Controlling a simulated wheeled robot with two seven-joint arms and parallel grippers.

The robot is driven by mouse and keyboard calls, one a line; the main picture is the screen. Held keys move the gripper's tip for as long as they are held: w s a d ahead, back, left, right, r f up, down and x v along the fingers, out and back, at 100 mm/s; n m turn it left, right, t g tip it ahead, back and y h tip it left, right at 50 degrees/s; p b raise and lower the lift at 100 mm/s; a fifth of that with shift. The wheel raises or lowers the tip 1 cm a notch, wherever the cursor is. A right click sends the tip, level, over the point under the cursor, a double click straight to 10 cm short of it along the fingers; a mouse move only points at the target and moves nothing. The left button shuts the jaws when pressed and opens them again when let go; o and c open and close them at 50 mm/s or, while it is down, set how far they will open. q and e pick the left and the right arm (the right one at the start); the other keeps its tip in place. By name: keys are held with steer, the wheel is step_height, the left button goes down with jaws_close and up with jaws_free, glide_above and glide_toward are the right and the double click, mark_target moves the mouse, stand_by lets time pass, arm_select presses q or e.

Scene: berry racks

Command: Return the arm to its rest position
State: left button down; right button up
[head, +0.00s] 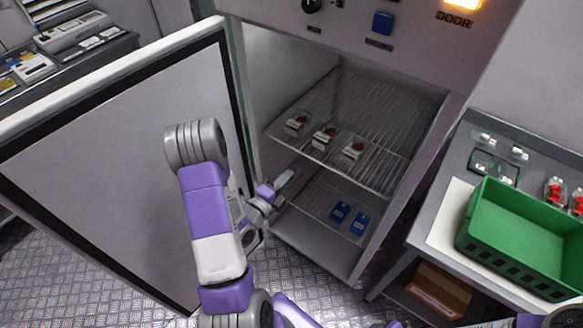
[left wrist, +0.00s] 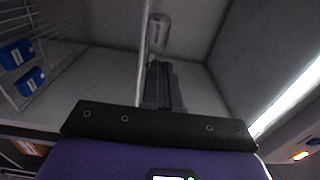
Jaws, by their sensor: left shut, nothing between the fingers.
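My left arm reaches forward past the open door to the cabinet. My left gripper (head: 283,181) is at the left side of the cabinet opening, near the lower shelf level, with its fingers together and nothing between them. In the left wrist view its dark fingers (left wrist: 163,85) lie side by side and point into the cabinet. Part of my right arm shows at the bottom edge of the head view; its gripper does not show.
The open cabinet door (head: 130,160) stands left of my arm. An upper wire shelf (head: 390,125) holds several small red-and-white items (head: 324,135). Two blue items (head: 340,212) lie lower. A green crate (head: 520,235) stands on the bench at right.

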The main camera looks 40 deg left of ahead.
arm_select(q)
steer(key=d+f+n+g+h, duration=0.3)
steer(key=d+f+n+g, duration=0.55)
steer(key=d+f, duration=0.5)
steer(key=s+d+f+n+g+h, duration=0.2)
steer(key=s+d+f+n+g, duration=0.7)
steer(key=s+d+f+n, duration=0.1)
steer(key=s+d+n, duration=0.1)
steer(key=s+d, duration=0.1)
steer(key=d, duration=0.1)
steer(key=shift+s, duration=0.25)
steer(key=shift+n, duration=0.25)
